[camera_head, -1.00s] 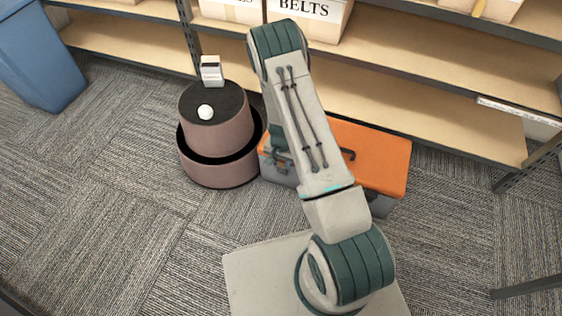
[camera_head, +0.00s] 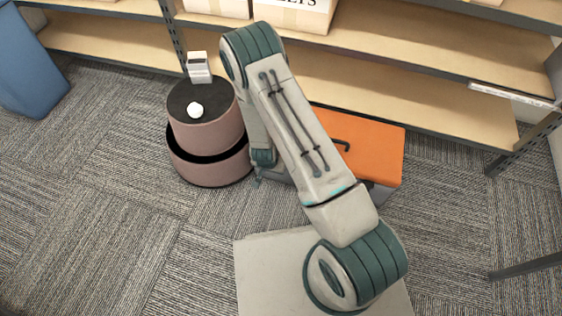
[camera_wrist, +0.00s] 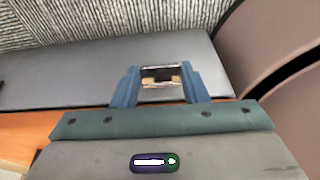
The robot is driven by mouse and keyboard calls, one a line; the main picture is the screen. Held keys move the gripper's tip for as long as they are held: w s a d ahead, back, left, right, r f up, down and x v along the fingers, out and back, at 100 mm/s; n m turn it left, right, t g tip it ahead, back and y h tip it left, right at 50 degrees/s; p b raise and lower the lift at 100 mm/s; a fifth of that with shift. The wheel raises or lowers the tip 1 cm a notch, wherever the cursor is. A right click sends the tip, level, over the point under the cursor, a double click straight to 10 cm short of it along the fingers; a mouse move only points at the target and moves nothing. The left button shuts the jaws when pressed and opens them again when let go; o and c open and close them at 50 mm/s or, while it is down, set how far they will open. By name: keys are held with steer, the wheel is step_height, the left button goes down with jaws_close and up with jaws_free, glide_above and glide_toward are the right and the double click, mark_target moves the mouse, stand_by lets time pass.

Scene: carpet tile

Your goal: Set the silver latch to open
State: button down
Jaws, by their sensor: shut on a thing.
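The silver latch (camera_wrist: 161,76) is a small metal loop on the grey side (camera_wrist: 60,72) of a toolbox with an orange lid (camera_head: 368,150). My gripper (camera_wrist: 162,71) has its two blue fingers on either side of the latch and is shut on it in the wrist view. Whether the latch is set open or closed I cannot tell. In the head view my arm covers the latch and most of the box's front left part, and only a little of my gripper shows low beside the box.
A round brownish-pink two-tier stand (camera_head: 208,135) is close on the left, bearing a white ball (camera_head: 195,110) and a small white box (camera_head: 199,68). Wooden shelves (camera_head: 400,100) stand behind. A blue bin (camera_head: 30,65) is at far left. Carpet at front left is clear.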

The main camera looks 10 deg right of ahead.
steer(key=shift+s+a+f+b, duration=0.2)
steer(key=shift+s+a+f, duration=0.1)
steer(key=shift+s+f, duration=0.35)
steer(key=shift+s+a+f+b, duration=0.15)
steer(key=shift+s+a+f, duration=0.2)
steer(key=shift+s+f, duration=0.25)
steer(key=shift+s+a+f+b, duration=0.2)
steer(key=shift+s+a+f, duration=0.1)
steer(key=shift+s+f, duration=0.35)
steer(key=c, duration=0.8)
jaws_free()
steer(key=shift+c, duration=0.2)
steer(key=shift+w+d, duration=0.1)
steer(key=shift+w, duration=0.05)
steer(key=shift+r, duration=0.15)
steer(key=p+v, duration=0.5)
steer(key=v, duration=0.8)
steer(key=shift+r+p, duration=0.3)
steer(key=shift+p, duration=0.1)
steer(key=shift+c, duration=0.3)
